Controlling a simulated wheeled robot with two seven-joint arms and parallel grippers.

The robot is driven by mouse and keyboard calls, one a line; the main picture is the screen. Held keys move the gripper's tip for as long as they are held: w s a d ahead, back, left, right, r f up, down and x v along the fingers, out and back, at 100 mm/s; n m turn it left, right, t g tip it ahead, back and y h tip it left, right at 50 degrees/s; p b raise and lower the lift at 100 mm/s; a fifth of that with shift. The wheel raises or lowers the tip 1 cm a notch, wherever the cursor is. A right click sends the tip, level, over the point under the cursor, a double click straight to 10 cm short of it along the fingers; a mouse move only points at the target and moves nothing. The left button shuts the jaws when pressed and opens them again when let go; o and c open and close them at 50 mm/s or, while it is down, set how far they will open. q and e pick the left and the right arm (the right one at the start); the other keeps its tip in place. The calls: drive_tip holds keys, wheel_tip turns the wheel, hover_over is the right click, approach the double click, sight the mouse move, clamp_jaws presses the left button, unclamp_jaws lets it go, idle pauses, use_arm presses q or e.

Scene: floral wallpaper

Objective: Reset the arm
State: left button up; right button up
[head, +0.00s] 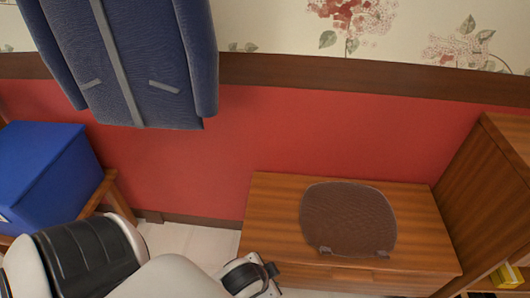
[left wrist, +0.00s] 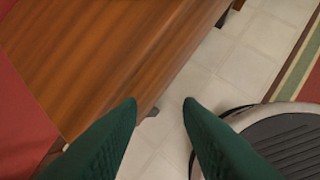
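My left gripper (left wrist: 160,101) shows in the left wrist view as two dark green fingers. They are apart with a clear gap between the tips, and nothing is between them. Beyond them are the edge of a wooden bench and pale floor tiles. In the head view my white and black left arm comes in from the lower left and reaches toward the bench's left front corner. Its fingers are not visible there. My right gripper and right arm are in neither view.
The wooden bench (head: 275,205) carries a brown mesh pad (head: 348,217). A blue coat (head: 130,60) hangs on the wall. A blue box (head: 40,180) stands on wood at left. A wooden shelf (head: 485,200) stands right. A striped rug (left wrist: 302,65) lies on the floor.

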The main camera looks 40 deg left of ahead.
use_arm(q)
drive_tip(key=s, duration=0.1)
drive_tip(key=s+n+g, duration=0.1)
drive_tip(key=s+f+n+g, duration=0.1)
drive_tip(key=shift+s+d, duration=0.15)
drive_tip(key=shift+d, duration=0.25)
